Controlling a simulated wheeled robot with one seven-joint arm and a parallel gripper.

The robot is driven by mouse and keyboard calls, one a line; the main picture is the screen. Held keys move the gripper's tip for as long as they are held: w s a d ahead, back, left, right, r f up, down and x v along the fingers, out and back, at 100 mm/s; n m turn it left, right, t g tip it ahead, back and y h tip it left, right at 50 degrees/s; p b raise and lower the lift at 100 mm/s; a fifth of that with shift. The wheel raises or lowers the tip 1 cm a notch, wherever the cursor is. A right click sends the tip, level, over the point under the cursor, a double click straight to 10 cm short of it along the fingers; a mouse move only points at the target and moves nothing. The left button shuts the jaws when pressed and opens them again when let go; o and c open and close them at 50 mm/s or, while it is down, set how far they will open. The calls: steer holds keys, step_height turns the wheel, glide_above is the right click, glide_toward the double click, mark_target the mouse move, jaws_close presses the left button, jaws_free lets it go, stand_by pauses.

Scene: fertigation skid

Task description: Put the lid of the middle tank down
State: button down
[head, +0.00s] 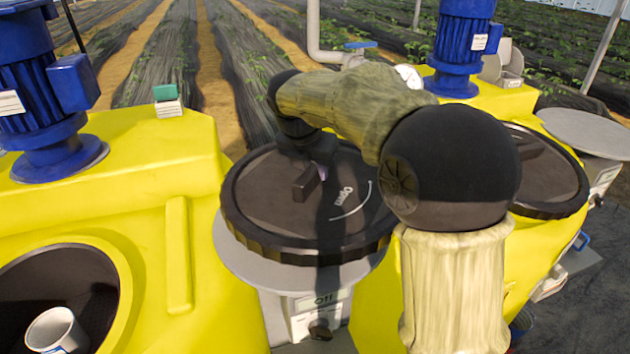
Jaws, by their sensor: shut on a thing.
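A round black lid (270,215) with a ribbed rim, a bar handle and the printed word "Open" is over a round grey stand (235,262) between two yellow tanks. Whether the lid rests on the stand or hangs just above it, I cannot tell. My gripper (318,172) is shut on the lid's handle; my own wrist partly hides its fingers. The yellow tank on the left (150,240) has an open round mouth with a white cup (55,330) inside.
A yellow tank on the right (530,255) bears another black lid (555,180). Blue motors (45,95) and (462,45) stand on the tanks. Another grey round stand (595,132) is at the far right. A control box (318,315) labelled "Off" sits below the near stand.

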mark_target(316, 182)
step_height(316, 182, down, 3)
steer(key=shift+w+r, duration=0.1)
steer(key=shift+a+f, duration=0.1)
steer(key=shift+f, duration=0.2)
steer(key=shift+s+r, duration=0.1)
steer(key=shift+s, duration=0.1)
steer(key=c, duration=1.2)
jaws_free()
steer(key=shift+w+d+f, duration=0.15)
steer(key=shift+d+f, duration=0.05)
steer(key=shift+f, duration=0.1)
steer(key=shift+r, duration=0.1)
steer(key=shift+r, duration=0.1)
steer(key=shift+a+r, duration=0.15)
steer(key=shift+r, duration=0.05)
steer(key=v, duration=1.1)
steer(key=shift+s+r+b, duration=0.25)
steer(key=shift+s+b, duration=0.1)
